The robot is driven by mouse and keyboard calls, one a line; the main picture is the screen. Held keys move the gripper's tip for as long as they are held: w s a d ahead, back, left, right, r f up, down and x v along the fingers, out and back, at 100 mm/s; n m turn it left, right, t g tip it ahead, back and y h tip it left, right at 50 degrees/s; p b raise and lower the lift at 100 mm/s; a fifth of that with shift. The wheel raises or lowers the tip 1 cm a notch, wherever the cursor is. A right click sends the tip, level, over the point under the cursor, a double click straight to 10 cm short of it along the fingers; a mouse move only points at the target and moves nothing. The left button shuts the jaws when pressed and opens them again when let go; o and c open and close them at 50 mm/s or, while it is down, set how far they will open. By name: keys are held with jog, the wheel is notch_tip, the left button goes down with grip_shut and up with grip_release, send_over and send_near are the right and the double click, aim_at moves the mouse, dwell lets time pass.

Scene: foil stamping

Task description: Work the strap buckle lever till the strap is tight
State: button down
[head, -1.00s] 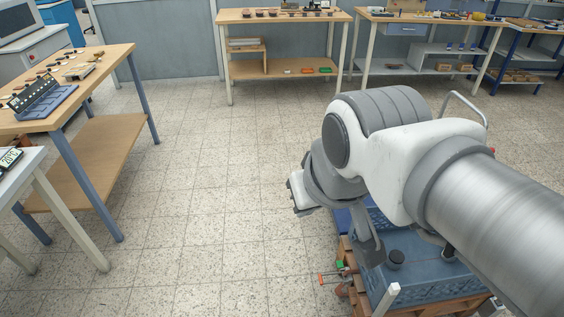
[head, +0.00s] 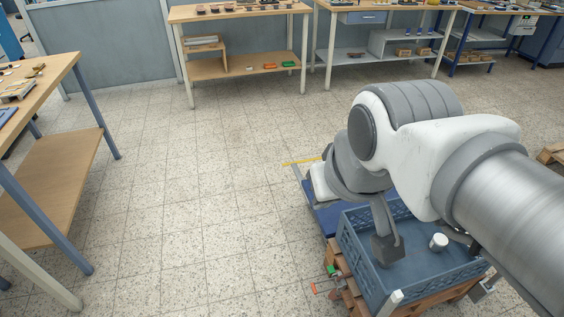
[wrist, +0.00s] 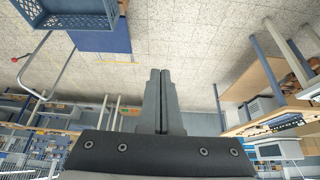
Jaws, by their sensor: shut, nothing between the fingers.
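My gripper (wrist: 161,74) is shut and empty in the wrist view, its dark fingers together and pointing out over the floor. The blue crate (head: 362,262) stands on the pallet, under my arm. It also shows at upper left in the wrist view (wrist: 75,21). The gripper is apart from the crate and the orange bar.
A white cylinder (head: 438,242) is in the crate. A wooden bench (head: 52,75) stands at left and another bench (head: 240,12) at the back. The tiled floor (head: 200,200) between them is clear.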

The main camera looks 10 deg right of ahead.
jog(key=w+d+f+n+h+b, duration=0.1)
jog(key=w+d+f+b, duration=0.25)
jog(key=w, duration=0.25)
jog(key=w+d+f+b, duration=0.2)
jog(key=w+f, duration=0.2)
jog(key=w, duration=0.2)
jog(key=w+d+f+n+t+b, duration=0.1)
jog(key=w+d+f+n+b, duration=0.15)
jog(key=w+f, duration=0.55)
jog(key=w+d+f+n+b, duration=0.1)
jog(key=w+d+f+b, duration=0.3)
jog(key=f, duration=0.8)
jog(key=w+d+f+n+t+b, duration=0.1)
jog(key=w+d+f+n+b, duration=0.2)
jog(key=w+f, duration=0.55)
notch_tip(320, 180, down, 24)
jog(key=s+d+n+b, duration=0.2)
jog(key=d+b, duration=0.1)
jog(key=b, duration=0.2)
jog(key=s+a+f+n+y+b, duration=0.1)
jog(key=s+f+b, duration=0.1)
jog(key=f, duration=0.8)
jog(key=s+a+f+n+t+y+b, duration=0.1)
jog(key=s+f, duration=0.3)
jog(key=f, duration=0.5)
jog(key=shift+s+a+f+y+b, duration=0.4)
jog(key=shift+a+y+b, duration=0.1)
jog(key=shift+a, duration=0.15)
jog(key=shift+f, duration=0.1)
